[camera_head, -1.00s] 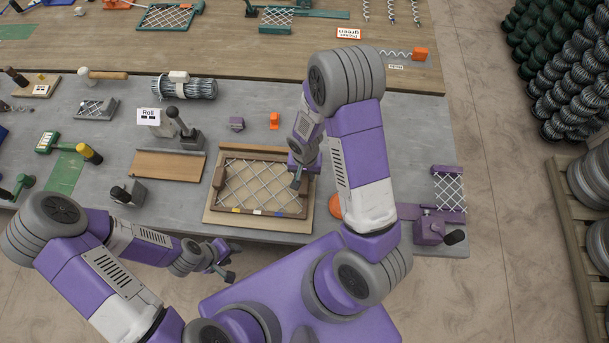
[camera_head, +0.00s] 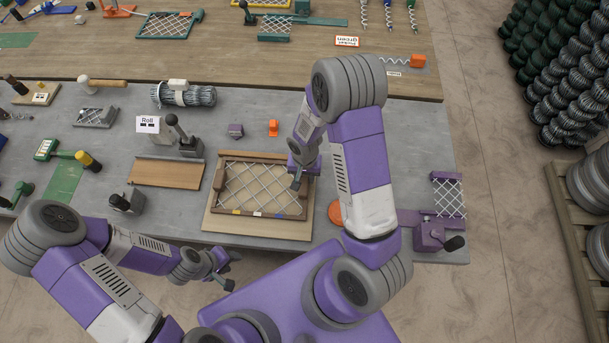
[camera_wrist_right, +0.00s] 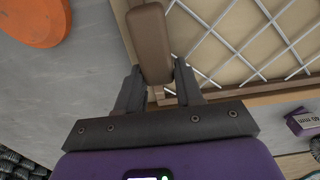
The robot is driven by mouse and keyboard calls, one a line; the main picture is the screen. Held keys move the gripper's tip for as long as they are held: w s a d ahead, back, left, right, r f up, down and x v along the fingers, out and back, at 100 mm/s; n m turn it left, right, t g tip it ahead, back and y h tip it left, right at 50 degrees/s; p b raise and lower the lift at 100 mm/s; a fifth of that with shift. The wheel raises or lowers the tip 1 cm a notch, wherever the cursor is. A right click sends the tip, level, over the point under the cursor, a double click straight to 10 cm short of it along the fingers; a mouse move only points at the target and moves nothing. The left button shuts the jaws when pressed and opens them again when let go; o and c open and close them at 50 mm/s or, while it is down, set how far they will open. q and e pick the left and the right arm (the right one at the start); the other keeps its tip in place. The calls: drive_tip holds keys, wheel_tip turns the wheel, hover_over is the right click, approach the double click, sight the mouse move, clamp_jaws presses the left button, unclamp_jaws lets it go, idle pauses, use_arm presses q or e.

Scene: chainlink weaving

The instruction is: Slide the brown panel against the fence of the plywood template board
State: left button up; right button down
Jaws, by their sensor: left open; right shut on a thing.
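The brown panel (camera_head: 262,213), a brown frame around silver diamond mesh, lies flat on the plywood template board (camera_head: 208,226). The brown frame and mesh also show in the right wrist view (camera_wrist_right: 150,45). Brown strips run along the board's back and left sides; I cannot tell which is fence and which is panel frame, nor whether they touch. My right gripper (camera_head: 298,181) is at the panel's right side; in the right wrist view it (camera_wrist_right: 160,88) is shut on a brown bar of the panel. My left gripper (camera_head: 231,271) is open and empty, in front of the bench edge.
An orange disc (camera_head: 335,211) lies right of the board, with a purple clamp (camera_head: 430,233) further right. A small orange part (camera_head: 273,128) and a purple block (camera_head: 236,130) lie behind.

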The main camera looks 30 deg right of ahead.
idle(0.3)
drive_tip(key=c, duration=0.6)
unclamp_jaws()
drive_tip(key=shift+c, duration=0.2)
drive_tip(key=shift+s, duration=0.1)
wheel_tip(320, 180, up, 8)
drive_tip(key=shift+f, duration=0.25)
